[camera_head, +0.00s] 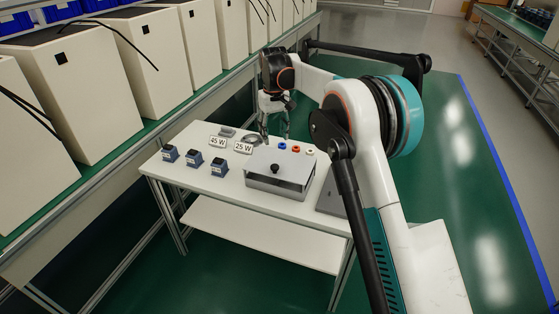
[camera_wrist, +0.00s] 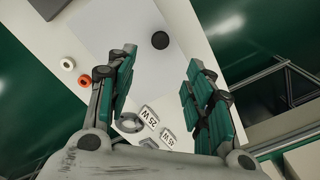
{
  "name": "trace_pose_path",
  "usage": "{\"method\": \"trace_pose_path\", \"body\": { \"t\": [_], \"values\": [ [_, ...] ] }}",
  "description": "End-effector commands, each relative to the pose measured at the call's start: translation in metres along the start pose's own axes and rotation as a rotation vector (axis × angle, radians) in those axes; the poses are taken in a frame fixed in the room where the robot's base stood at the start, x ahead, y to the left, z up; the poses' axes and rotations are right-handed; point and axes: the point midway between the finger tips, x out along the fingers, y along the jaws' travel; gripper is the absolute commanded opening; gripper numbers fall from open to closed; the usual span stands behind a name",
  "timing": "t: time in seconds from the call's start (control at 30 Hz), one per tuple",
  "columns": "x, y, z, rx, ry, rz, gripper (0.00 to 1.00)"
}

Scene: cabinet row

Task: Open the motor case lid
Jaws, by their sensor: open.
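The motor case (camera_head: 278,188) is a grey metal box on the white table, with a pale flat lid (camera_head: 295,173) on top. A black round knob (camera_head: 275,168) stands on the lid. In the wrist view the lid (camera_wrist: 120,28) lies beyond my fingers, and its knob (camera_wrist: 160,40) shows just past the gap between the fingertips. My gripper (camera_head: 276,136) is above the table, behind the case in the head view, pointing down. In the wrist view my gripper (camera_wrist: 163,60) has its green-padded fingers wide apart, with nothing between them. It appears apart from the knob.
Three dark blue blocks (camera_head: 193,160) stand left of the case on the table (camera_head: 225,195). Signs reading 45 W (camera_head: 217,141) and 25 W (camera_head: 243,148) lie behind. Blue (camera_head: 283,145), red (camera_head: 296,149) and white (camera_head: 310,151) rings sit behind the case. Large cream cabinets (camera_head: 80,105) line the left.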

Motion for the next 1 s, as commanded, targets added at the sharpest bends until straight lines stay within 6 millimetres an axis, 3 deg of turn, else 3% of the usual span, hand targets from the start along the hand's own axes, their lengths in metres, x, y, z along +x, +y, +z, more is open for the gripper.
{"method": "trace_pose_path", "body": {
  "t": [0.6, 0.8, 1.0],
  "values": [
    [0.108, 0.0, 0.0, 0.0, 0.001, 0.0, 0.48],
    [0.129, 0.0, 0.0, 0.0, 0.001, 0.0, 0.48],
    [0.135, 0.0, 0.0, 0.0, 0.001, 0.0, 0.48]
  ]
}}
